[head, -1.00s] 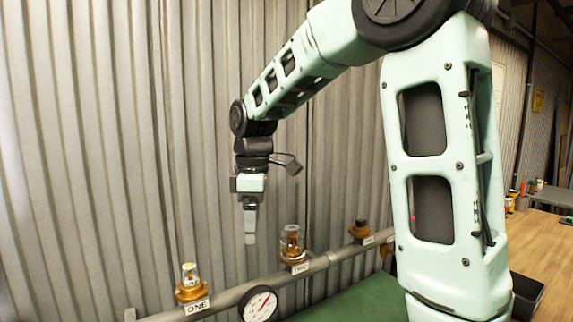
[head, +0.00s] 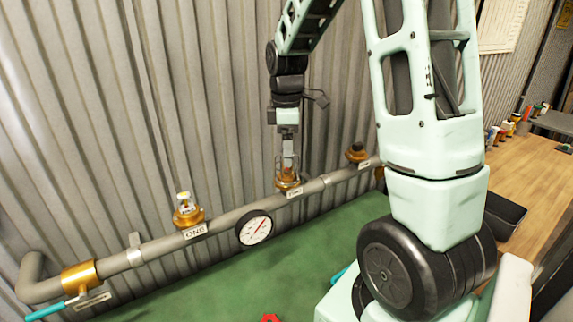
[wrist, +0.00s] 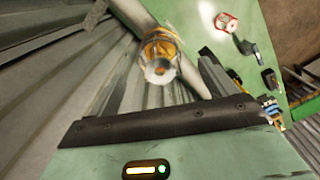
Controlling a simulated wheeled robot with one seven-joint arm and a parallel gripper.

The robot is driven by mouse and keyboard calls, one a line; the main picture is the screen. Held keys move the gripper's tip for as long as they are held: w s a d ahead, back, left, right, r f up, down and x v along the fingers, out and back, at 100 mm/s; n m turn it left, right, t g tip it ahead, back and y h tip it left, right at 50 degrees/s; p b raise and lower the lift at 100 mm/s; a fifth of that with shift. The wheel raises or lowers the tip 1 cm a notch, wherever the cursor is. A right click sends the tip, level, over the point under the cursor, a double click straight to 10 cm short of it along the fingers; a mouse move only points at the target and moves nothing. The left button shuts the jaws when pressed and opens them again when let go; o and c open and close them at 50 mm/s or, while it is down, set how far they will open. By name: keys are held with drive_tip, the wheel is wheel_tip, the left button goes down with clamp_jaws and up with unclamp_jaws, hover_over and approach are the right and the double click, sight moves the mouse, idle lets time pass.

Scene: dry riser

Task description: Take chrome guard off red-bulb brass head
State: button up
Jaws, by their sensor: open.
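Several brass heads stand on a grey pipe (head: 225,217) along the wall. The middle brass head (head: 288,181), labelled TWO, has a see-through cage-like guard on top, also seen in the wrist view (wrist: 159,66). In the wrist view the head lies between my two fingers (wrist: 163,78). The left brass head (head: 187,213), labelled ONE, has a clear and silvery top with a yellow spot.
A right brass head (head: 356,154) has a dark top. A round gauge (head: 255,229) sits on the pipe between ONE and TWO. A teal lever (head: 48,310) is at lower left. The green surface (head: 190,282) is mostly clear. A wooden bench (head: 525,165) with bottles stands at right.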

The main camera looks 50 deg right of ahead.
sight(286, 170)
wheel_tip(286, 170, down, 7)
drive_tip(key=shift+r+p, duration=0.15)
drive_tip(key=shift+p, duration=0.4)
drive_tip(key=c, duration=1.1)
drive_tip(key=o, duration=0.3)
drive_tip(key=shift+c, duration=1.4)
drive_tip(key=shift+r, duration=0.15)
drive_tip(key=shift+r+p, duration=0.5)
drive_tip(key=shift+p, duration=0.05)
drive_tip(key=shift+r+p, duration=0.45)
drive_tip(key=shift+r, duration=0.15)
